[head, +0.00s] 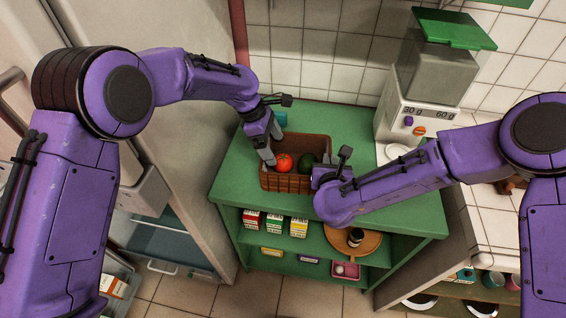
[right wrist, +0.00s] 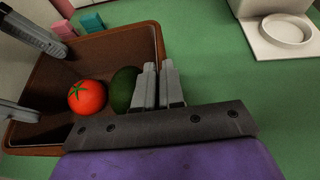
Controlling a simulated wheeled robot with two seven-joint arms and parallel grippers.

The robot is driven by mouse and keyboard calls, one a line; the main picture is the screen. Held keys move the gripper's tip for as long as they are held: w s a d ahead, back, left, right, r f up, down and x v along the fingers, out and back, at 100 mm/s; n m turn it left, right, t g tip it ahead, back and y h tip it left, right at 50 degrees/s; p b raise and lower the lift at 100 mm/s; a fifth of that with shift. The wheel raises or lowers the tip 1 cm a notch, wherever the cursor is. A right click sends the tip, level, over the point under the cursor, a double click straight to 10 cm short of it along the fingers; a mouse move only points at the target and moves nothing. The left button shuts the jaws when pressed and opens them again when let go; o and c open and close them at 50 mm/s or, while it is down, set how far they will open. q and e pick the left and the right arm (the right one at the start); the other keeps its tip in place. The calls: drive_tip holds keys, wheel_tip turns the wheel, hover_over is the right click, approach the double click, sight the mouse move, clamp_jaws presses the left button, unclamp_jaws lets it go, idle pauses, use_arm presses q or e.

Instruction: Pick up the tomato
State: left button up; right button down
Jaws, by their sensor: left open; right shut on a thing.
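The red tomato (head: 284,162), with a green stem, lies in a brown basket (head: 287,183) on the green shelf top. It also shows in the right wrist view (right wrist: 87,97), beside a dark green avocado (right wrist: 123,88). My left gripper (head: 273,151) is open at the basket's left side. In the right wrist view its two fingers come in from the left, apart from each other, with the tomato just beyond their tips. My right gripper (right wrist: 159,88) is shut on the basket's right wall, one finger inside near the avocado. In the head view my right arm hides its fingers.
A scale (head: 414,112) with a green-lidded bin stands at the back right. A teal box (head: 280,118) and a pink one (right wrist: 64,8) stand behind the basket. Small cartons (head: 275,222) and a round wooden tray (head: 368,241) sit on the shelf below.

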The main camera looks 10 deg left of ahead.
sight(280, 157)
use_arm(q)
drive_tip(key=x, duration=0.6)
drive_tip(key=c, duration=1.2)
drive_tip(key=shift+r, duration=0.1)
wheel_tip(280, 157, up, 10)
drive_tip(key=shift+s, duration=0.1)
use_arm(e)
drive_tip(key=c, duration=1.2)
unclamp_jaws()
drive_tip(key=shift+o, duration=0.2)
drive_tip(key=v, duration=1.2)
